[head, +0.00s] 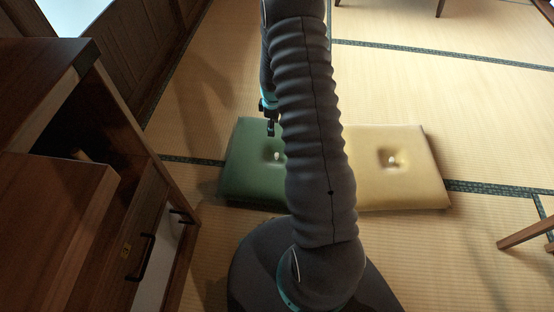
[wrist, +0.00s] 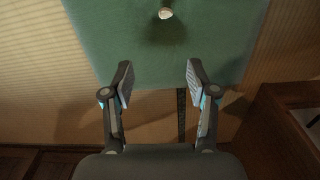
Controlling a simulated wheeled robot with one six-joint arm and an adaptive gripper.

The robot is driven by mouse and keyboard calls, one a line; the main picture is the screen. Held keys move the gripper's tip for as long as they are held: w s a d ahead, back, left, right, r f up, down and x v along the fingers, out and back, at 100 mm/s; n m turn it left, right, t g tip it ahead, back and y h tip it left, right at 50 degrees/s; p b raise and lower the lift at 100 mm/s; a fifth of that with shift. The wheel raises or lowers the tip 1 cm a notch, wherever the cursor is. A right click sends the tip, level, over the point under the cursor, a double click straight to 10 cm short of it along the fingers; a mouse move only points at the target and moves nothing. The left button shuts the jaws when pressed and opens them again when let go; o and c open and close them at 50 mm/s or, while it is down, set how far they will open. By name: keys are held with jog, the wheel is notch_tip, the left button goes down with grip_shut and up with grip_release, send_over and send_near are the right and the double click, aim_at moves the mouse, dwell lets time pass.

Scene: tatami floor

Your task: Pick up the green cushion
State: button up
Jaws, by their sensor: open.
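The green cushion (head: 250,165) lies flat on the tatami floor in the head view, with a pale button in a dimple at its middle. My arm hides its right part. My gripper (head: 270,130) hangs above the cushion and only partly shows there. In the wrist view the green cushion (wrist: 120,40) fills the upper middle, with its button near the top edge. My gripper (wrist: 159,85) is open and empty, its two fingers spread over the cushion's near edge. I cannot tell the exact height between the fingertips and the cushion.
A yellow cushion (head: 410,180) lies just right of the green one. A dark wooden cabinet (head: 150,215) with black handles stands at the left. A wooden leg (head: 525,233) shows at the right edge. The tatami (head: 430,95) behind the cushions is clear.

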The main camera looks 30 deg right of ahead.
send_over(277, 154)
jog(key=shift+n, duration=0.3)
jog(key=f, duration=1.2)
jog(key=shift+w+f+b, duration=0.35)
jog(key=shift+f, duration=0.05)
jog(key=f, duration=0.2)
jog(key=s+f, duration=0.1)
jog(key=f, duration=0.1)
jog(key=shift+f, duration=0.2)
jog(key=shift+w+f, duration=0.1)
jog(key=shift+f, duration=0.4)
grip_shut()
